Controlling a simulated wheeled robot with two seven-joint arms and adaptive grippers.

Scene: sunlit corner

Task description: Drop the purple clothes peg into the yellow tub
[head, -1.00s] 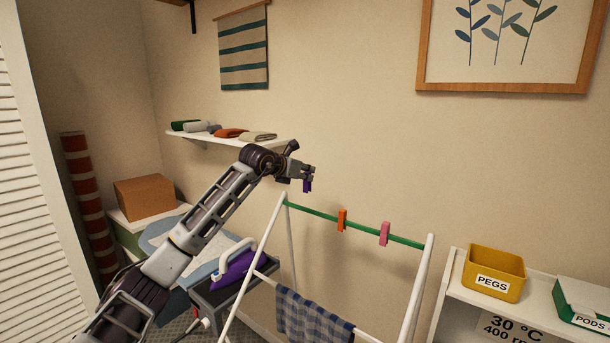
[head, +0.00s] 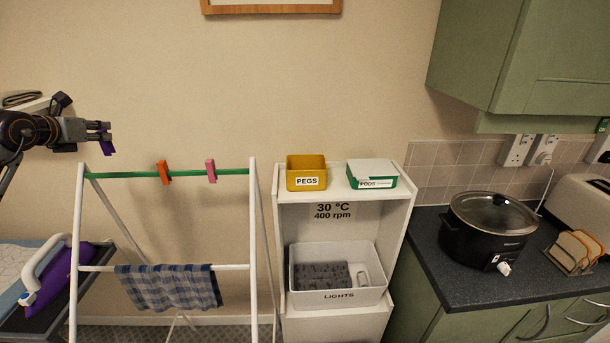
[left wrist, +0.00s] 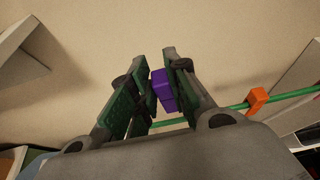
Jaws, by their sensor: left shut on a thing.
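My left gripper (head: 103,134) is at the left of the head view, above and left of the green line of the drying rack. It is shut on the purple peg (head: 107,146), which hangs from its fingertips. In the left wrist view the purple peg (left wrist: 162,90) shows between the two fingers (left wrist: 158,85). The yellow tub (head: 306,176), labelled PEGS, stands on top of the white shelf unit, well to the right of the gripper. Its inside is mostly hidden. My right gripper is not in view.
An orange peg (head: 163,172) and a pink peg (head: 211,170) sit on the green line (head: 130,175). A checked cloth (head: 170,287) hangs on the rack. A green box (head: 372,175) labelled PODS stands right of the tub. The air between gripper and tub looks clear.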

